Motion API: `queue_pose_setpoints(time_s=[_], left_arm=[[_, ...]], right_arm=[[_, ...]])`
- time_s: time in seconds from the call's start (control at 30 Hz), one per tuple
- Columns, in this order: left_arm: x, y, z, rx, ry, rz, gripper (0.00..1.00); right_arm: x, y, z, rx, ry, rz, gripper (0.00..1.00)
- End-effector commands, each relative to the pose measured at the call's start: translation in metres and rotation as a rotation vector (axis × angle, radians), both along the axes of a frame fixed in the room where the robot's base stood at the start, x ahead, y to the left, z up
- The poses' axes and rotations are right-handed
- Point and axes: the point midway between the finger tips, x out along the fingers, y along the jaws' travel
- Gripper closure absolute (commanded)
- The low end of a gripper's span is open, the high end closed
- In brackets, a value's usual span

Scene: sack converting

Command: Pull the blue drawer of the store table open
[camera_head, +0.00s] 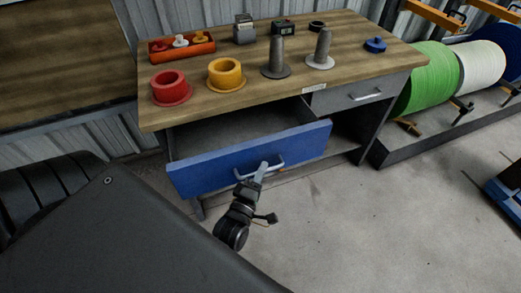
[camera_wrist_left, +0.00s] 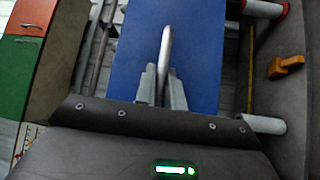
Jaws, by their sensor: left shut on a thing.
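The store table (camera_head: 225,103) has a wooden top, and its blue drawer (camera_head: 215,168) stands pulled out from the front, with the grey drawer interior showing behind the blue panel. The drawer's silver bar handle (camera_head: 278,161) is on the front panel. My left gripper (camera_head: 261,170) is at this handle, shut on it. In the left wrist view the fingers (camera_wrist_left: 162,85) close on both sides of the handle (camera_wrist_left: 167,45), with the blue drawer front (camera_wrist_left: 205,60) behind. My right gripper is not in view.
Red (camera_head: 171,88) and yellow (camera_head: 226,75) collars, grey cones and a red tray (camera_head: 181,48) stand on the table top. A grey drawer (camera_head: 350,93) to the right is shut. Green and white rolls (camera_head: 481,65) stand at the right. The floor (camera_head: 370,220) in front is clear.

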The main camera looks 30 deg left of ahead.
Motion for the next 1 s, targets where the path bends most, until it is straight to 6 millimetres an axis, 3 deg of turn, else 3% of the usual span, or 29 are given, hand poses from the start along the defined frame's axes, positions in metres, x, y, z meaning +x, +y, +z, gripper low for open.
queue_pose_setpoints(time_s=[0.03,0.07,0.23,0.6,1.0], left_arm=[[0.0,0.0,0.0,0.0,0.0,-0.001,1.0],[0.0,0.0,0.0,0.0,0.0,-0.001,0.88],[0.0,0.0,0.0,-0.001,0.0,-0.001,0.68],[-0.007,-0.001,-0.002,-0.001,0.003,-0.001,0.68],[-0.079,-0.014,-0.013,-0.001,0.004,-0.002,0.68]], right_arm=[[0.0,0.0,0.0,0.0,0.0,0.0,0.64],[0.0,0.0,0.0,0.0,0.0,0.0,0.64],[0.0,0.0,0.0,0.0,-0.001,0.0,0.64],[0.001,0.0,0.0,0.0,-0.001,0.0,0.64],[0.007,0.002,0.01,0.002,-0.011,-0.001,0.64]])
